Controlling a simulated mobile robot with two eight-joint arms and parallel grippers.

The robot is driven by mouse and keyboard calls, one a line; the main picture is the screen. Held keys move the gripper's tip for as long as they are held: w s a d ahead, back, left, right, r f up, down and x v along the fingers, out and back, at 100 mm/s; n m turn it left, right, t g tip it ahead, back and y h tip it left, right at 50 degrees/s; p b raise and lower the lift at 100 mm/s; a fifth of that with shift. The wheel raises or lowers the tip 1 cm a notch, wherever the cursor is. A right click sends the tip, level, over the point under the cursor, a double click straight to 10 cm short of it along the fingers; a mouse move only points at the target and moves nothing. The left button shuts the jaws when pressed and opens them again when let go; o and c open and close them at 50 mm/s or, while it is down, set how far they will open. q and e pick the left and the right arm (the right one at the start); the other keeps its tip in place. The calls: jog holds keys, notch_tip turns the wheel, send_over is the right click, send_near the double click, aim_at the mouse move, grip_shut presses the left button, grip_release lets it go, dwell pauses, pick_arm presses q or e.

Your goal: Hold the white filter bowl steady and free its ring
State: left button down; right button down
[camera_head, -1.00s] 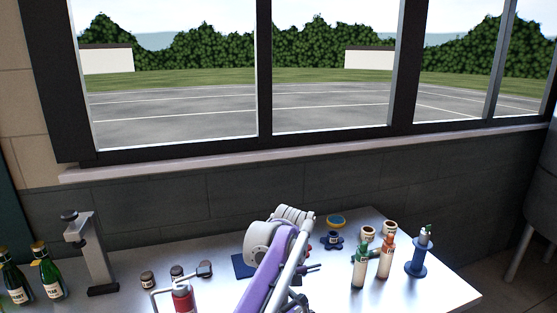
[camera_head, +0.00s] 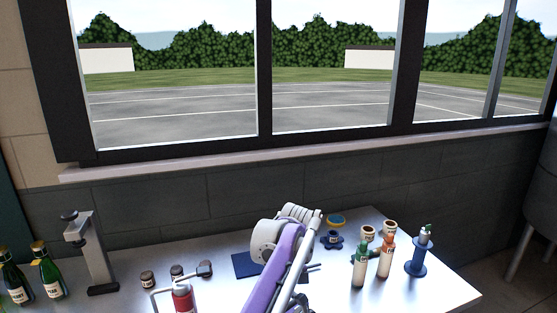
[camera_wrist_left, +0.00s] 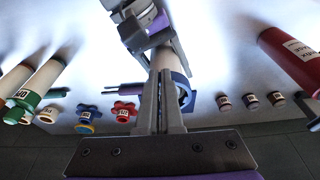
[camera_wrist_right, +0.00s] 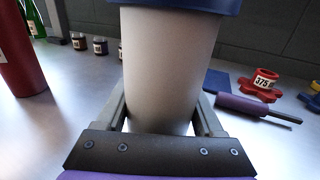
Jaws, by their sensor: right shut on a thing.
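The white filter bowl (camera_wrist_right: 170,70) stands between the wide-set fingers of my right gripper (camera_wrist_right: 160,115), which is shut on it. The blue ring (camera_wrist_right: 180,5) is around the bowl's end, cut off by the top edge of the right wrist view. In the left wrist view the pale bowl (camera_wrist_left: 164,62) and blue ring (camera_wrist_left: 186,92) show just beyond my left gripper (camera_wrist_left: 160,85). Its fingers are close together with a narrow gap, beside the ring. Whether they touch it or pinch anything is unclear. My arm hides the bowl in the head view.
A red cylinder (camera_head: 183,298) stands to the left, with small dark jars (camera_head: 147,279) nearby. Green bottles (camera_head: 47,276) and a grey stand (camera_head: 92,258) are further left. Two capped bottles (camera_head: 386,258) and a blue spool (camera_head: 416,258) stand right. A blue mat (camera_head: 243,265) lies behind.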

pick_arm(q)
jog(key=w+v, duration=0.1)
jog(key=v, duration=0.5)
jog(key=shift+s, duration=0.2)
dwell(0.4)
jog(key=shift+r, duration=0.15)
notch_tip(320, 180, down, 6)
jog(key=a, duration=0.1)
jog(key=shift+s+a, duration=0.25)
dwell(0.4)
jog(key=shift+w+a, duration=0.1)
jog(key=shift+w, duration=0.25)
dwell(0.7)
